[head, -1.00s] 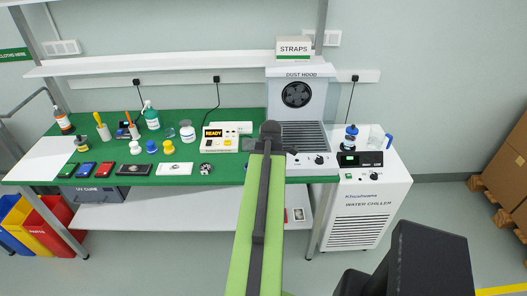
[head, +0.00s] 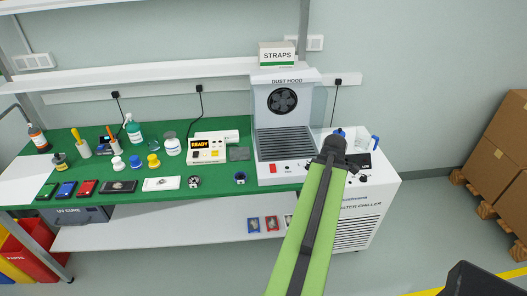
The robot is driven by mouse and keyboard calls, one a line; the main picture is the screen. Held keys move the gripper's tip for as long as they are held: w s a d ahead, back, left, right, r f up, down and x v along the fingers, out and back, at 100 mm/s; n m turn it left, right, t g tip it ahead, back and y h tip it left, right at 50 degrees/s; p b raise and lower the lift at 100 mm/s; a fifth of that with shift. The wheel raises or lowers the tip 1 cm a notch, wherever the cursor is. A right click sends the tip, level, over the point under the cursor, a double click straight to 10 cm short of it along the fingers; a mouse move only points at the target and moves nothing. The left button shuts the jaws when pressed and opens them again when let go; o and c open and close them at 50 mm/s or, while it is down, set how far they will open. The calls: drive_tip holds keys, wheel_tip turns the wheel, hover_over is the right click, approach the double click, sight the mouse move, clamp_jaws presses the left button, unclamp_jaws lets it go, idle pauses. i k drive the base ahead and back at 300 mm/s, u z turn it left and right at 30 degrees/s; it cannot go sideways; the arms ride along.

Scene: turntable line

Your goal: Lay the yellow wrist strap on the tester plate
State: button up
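I cannot make out a yellow wrist strap in the head view. A white box labelled STRAPS (head: 277,54) stands on top of the dust hood; its inside is hidden. A cream tester (head: 207,150) with a lit READY display stands on the green mat. A flat dark grey plate (head: 239,154) lies at its right side. A small dark blue ring-shaped item (head: 240,178) lies on the mat in front of that plate. My green arm reaches up to a dark joint in front of the water chiller. My gripper cannot be made out beyond that joint.
The dust hood (head: 283,103) stands right of the tester. The water chiller (head: 352,215) is at the bench's right end, partly behind my arm. Bottles, colored cases and yellow-handled tools crowd the mat's left. Cards (head: 272,224) lie on the lower shelf. Brown boxes (head: 505,135) stand far right.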

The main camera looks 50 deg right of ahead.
sight(239, 154)
drive_tip(key=z, duration=0.3)
drive_tip(key=i, duration=1)
drive_tip(key=u, duration=0.05)
